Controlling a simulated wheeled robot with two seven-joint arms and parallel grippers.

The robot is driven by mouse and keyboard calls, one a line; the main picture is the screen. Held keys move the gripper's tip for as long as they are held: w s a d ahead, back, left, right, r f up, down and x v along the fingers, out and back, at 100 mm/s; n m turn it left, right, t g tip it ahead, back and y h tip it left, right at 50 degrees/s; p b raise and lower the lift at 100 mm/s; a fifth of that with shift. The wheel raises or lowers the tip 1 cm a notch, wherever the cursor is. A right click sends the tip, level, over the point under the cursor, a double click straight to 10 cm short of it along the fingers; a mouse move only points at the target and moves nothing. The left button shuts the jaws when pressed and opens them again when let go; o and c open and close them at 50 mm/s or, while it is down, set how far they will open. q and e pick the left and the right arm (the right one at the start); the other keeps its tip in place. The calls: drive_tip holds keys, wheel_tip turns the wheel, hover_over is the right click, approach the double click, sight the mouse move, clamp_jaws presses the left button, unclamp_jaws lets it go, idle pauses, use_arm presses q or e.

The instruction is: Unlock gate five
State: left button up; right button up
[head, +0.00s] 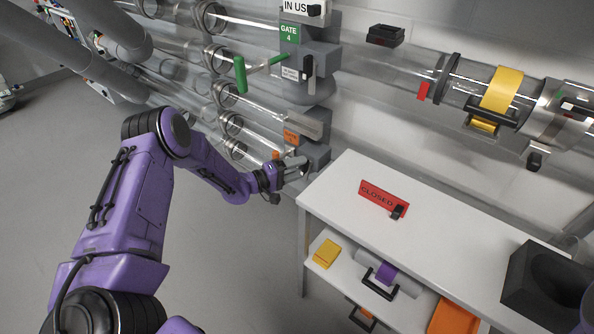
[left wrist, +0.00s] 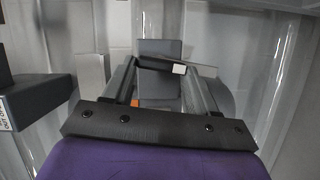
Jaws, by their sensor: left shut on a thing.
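Gate five (head: 308,125) is the grey housing with an orange label, just below the gate with the green "GATE 4" label. Its number is too small to read here. My left gripper (head: 294,166) is at the lower front of this housing, shut on a small dark latch. In the left wrist view the latch (left wrist: 160,64), dark with a white patch, sits between the fingertips (left wrist: 160,77) in front of a grey block (left wrist: 160,46). The fingers hide part of the latch, so I cannot tell its lock position. My right gripper does not show.
A green handle (head: 240,74) sticks out from gate four (head: 310,60). Clear tubes run behind my left arm. A white table (head: 440,225) stands close to the right of the gripper, with a red "CLOSED" sign (head: 378,196) on top and a yellow block (head: 326,253) on its lower shelf.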

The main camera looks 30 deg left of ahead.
use_arm(q)
drive_tip(key=shift+w+a+n, duration=0.1)
drive_tip(key=shift+a+n, duration=0.05)
drive_tip(key=shift+n, duration=0.55)
drive_tip(key=shift+t+b, duration=0.3)
drive_tip(key=o, duration=1.5)
drive_tip(key=shift+f, duration=0.1)
drive_tip(key=p+v, duration=0.1)
drive_tip(key=v, duration=0.9)
drive_tip(key=shift+s+a, duration=0.15)
drive_tip(key=shift+s, duration=0.1)
